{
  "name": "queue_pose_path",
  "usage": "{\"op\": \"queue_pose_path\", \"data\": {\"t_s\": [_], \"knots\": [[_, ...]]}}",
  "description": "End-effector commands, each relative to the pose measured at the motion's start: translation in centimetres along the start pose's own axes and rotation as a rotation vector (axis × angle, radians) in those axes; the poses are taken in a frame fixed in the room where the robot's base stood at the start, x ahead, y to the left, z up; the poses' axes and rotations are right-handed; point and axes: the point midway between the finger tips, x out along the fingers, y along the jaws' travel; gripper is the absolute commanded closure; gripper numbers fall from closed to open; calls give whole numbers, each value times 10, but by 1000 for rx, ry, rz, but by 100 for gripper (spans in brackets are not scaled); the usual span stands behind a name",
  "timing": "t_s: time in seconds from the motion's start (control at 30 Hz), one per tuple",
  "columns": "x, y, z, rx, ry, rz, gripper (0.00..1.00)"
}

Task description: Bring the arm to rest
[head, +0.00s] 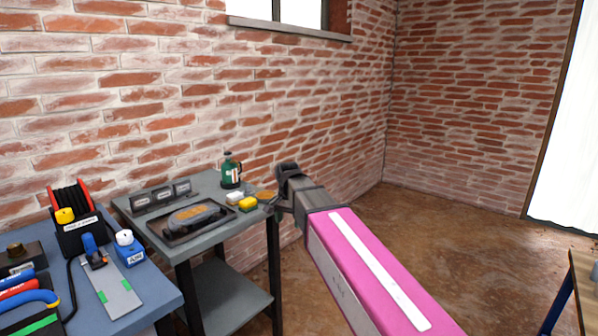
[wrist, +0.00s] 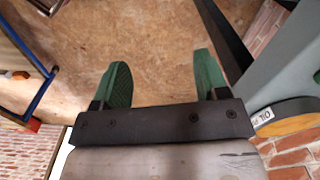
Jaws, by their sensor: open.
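My pink arm reaches from the lower right of the head view toward the middle. My gripper (head: 287,190) is at its far end, close to the right corner of the grey workbench (head: 222,228); whether they touch is not clear there. In the wrist view my gripper (wrist: 160,80) has its two green fingers spread apart. Nothing is between them, and brown floor shows beyond. Its fingertips are hidden in the head view.
A blue-grey table (head: 160,290) with tools is at lower left. Brown floor (head: 440,240) is open to the right. A wooden table edge (head: 582,275) is at far right.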

Motion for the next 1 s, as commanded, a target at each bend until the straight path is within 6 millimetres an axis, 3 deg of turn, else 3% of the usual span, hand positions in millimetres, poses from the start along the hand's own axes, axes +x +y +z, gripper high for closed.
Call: {"op": "queue_pose_path", "data": {"t_s": [0.03, 0.3, 0.6, 0.8, 1.0], "knots": [[21, 22, -2, -23, -3, 3, 33], [109, 112, -14, -183, -3, 2, 33], [187, 209, -3, -357, 0, 0, 33], [216, 248, 7, -437, 2, -1, 33], [220, 253, 9, -448, 2, 0, 33]]}}
